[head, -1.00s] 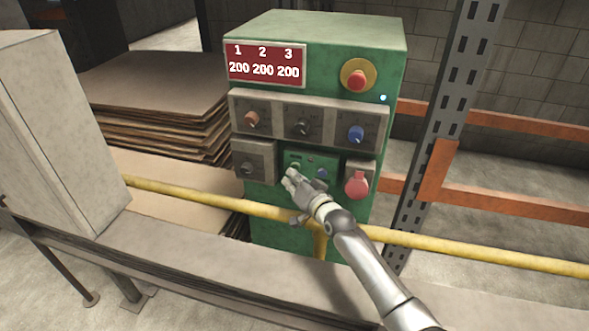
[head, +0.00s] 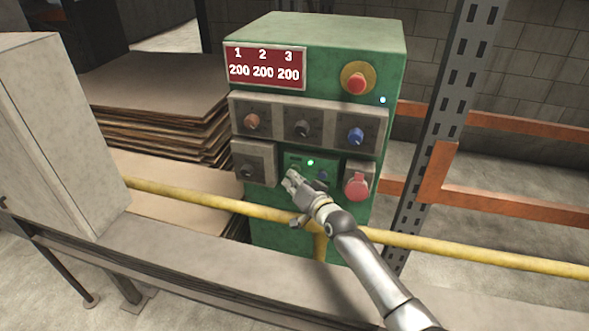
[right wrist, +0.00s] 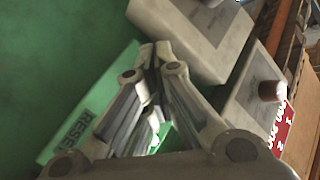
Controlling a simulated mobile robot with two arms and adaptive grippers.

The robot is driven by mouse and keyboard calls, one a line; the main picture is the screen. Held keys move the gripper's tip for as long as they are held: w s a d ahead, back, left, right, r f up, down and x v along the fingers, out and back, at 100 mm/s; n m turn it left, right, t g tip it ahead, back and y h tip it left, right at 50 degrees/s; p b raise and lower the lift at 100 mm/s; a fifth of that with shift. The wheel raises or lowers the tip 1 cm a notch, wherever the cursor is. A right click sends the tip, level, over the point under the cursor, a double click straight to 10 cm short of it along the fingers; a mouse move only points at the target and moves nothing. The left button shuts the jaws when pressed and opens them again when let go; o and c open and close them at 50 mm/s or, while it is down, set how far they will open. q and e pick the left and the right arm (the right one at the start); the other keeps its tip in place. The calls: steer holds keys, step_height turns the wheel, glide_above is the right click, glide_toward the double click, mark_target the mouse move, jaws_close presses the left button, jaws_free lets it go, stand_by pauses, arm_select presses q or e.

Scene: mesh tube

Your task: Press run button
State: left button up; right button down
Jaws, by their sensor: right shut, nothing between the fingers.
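The green control cabinet (head: 330,40) stands behind the yellow rail. In the right wrist view, the shut fingers (right wrist: 155,52) lie over the green panel (right wrist: 62,140), which bears the word RESET. I cannot tell whether they touch a button, and no run label is readable. My left gripper is out of view.
A red mushroom button (head: 357,82) is at the cabinet's top right, a red plug-like part (head: 357,185) right of the panel. Several knobs sit above. The yellow rail (head: 450,250) crosses below the panel. A grey box (head: 50,130) stands left.

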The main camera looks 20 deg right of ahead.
steer(key=s+a+p, duration=0.3)
steer(key=s+p, duration=0.2)
steer(key=shift+a, duration=0.25)
stand_by(0.3)
stand_by(0.6)
